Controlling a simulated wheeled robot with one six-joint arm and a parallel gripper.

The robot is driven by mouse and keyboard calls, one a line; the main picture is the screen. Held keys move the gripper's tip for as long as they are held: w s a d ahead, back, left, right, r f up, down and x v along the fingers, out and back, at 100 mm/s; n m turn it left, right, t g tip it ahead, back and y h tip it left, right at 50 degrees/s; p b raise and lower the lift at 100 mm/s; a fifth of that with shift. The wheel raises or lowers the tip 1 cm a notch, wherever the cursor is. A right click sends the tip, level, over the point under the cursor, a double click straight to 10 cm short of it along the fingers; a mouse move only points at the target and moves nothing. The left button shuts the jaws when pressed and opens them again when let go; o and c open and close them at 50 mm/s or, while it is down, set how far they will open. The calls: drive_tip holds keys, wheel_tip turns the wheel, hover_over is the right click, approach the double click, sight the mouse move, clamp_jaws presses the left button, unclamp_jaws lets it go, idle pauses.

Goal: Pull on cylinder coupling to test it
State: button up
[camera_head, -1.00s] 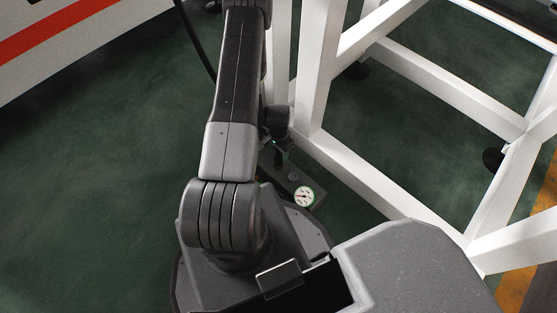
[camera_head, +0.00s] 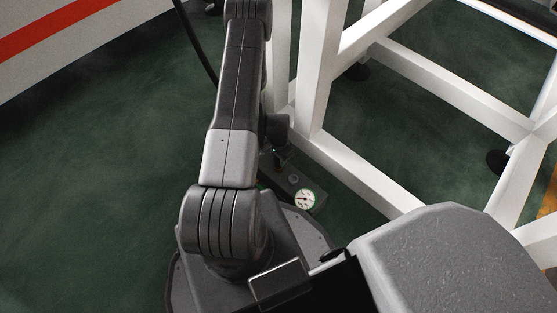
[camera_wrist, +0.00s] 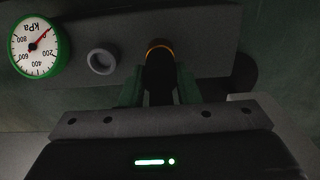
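The cylinder coupling (camera_wrist: 160,76) is a dark round piece with an orange ring, in front of a grey panel (camera_wrist: 215,42) in the wrist view. My gripper (camera_wrist: 160,92) has one dark green finger on each side of it, and the fingers appear to press against it. The gripper looks shut on the coupling; shadow hides the exact contact. A round gauge with a green rim and red needle (camera_wrist: 40,47) sits on the panel to the left; it also shows in the head view (camera_head: 305,200). In the head view my arm mostly hides the coupling.
A grey round port (camera_wrist: 102,62) lies between gauge and coupling. A white rack frame (camera_head: 365,185) stands close right of the panel in the head view. A white wall with a red stripe (camera_head: 75,35) is at the upper left. The dark green floor (camera_head: 90,170) is clear on the left.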

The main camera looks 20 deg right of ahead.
drive_tip(key=c, duration=0.4)
drive_tip(key=shift+o, duration=0.2)
drive_tip(key=shift+r+b, duration=0.15)
drive_tip(key=shift+b, duration=0.5)
idle(4.3)
drive_tip(key=shift+f+b, duration=0.2)
drive_tip(key=shift+b, duration=0.2)
idle(1.0)
drive_tip(key=o, duration=1)
drive_tip(key=shift+o, duration=0.2)
